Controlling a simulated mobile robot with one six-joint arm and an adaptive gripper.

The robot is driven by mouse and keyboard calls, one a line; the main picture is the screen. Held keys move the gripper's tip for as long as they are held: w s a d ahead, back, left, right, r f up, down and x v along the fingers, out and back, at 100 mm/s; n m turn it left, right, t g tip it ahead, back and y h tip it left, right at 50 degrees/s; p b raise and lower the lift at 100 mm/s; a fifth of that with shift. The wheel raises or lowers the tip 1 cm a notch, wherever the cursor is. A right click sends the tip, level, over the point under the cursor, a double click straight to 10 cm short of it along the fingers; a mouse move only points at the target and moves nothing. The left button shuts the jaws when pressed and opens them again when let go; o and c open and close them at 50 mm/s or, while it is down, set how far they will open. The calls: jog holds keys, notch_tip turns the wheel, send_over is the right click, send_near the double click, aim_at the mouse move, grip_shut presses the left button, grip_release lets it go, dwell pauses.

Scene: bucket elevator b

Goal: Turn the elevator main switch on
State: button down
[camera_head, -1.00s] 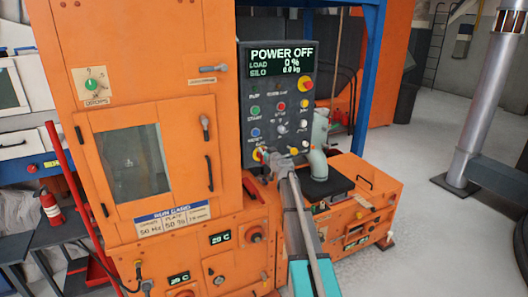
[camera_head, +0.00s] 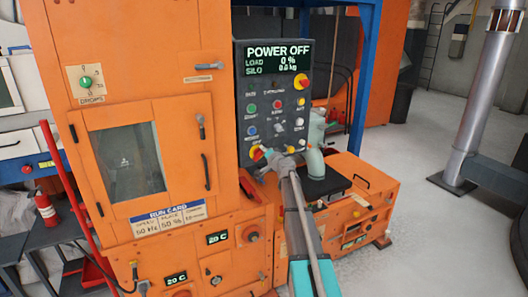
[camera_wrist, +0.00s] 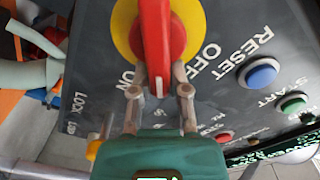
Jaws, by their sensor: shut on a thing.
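The main switch is a red handle on a yellow disc (camera_wrist: 157,35) in the wrist view. It is also visible low on the left of the dark control panel in the head view (camera_head: 257,153). My gripper (camera_wrist: 160,88) has its fingers on either side of the handle's lower end and is shut on it. The handle's tip lies between the printed words ON and OFF. In the head view my gripper (camera_head: 270,160) reaches the switch from the lower right and partly hides it. The panel display (camera_head: 278,58) reads POWER OFF.
A blue RESET button (camera_wrist: 262,74) and a green START button (camera_wrist: 293,103) sit near the switch. A red and yellow knob (camera_head: 304,83) is at the panel's upper right. The orange cabinet (camera_head: 215,110) stands left of the panel, and a grey pipe (camera_head: 316,150) stands close on the right.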

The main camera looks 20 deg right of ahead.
jog(key=m, duration=0.1)
jog(key=f+m, duration=0.1)
jog(key=m, duration=0.1)
jog(key=shift+d+m+b, duration=0.2)
jog(key=shift+m+b, duration=0.1)
jog(key=shift+b, duration=0.1)
jog(key=shift+f+m+b, duration=0.2)
jog(key=shift+m, duration=0.7)
jog(key=shift+f+m+b, duration=0.2)
jog(key=shift+m, duration=0.7)
jog(key=c, duration=0.6)
grip_release()
jog(key=shift+s, duration=0.15)
jog(key=s, duration=1.1)
jog(key=shift+s+d, duration=0.25)
jog(key=shift+s, duration=0.1)
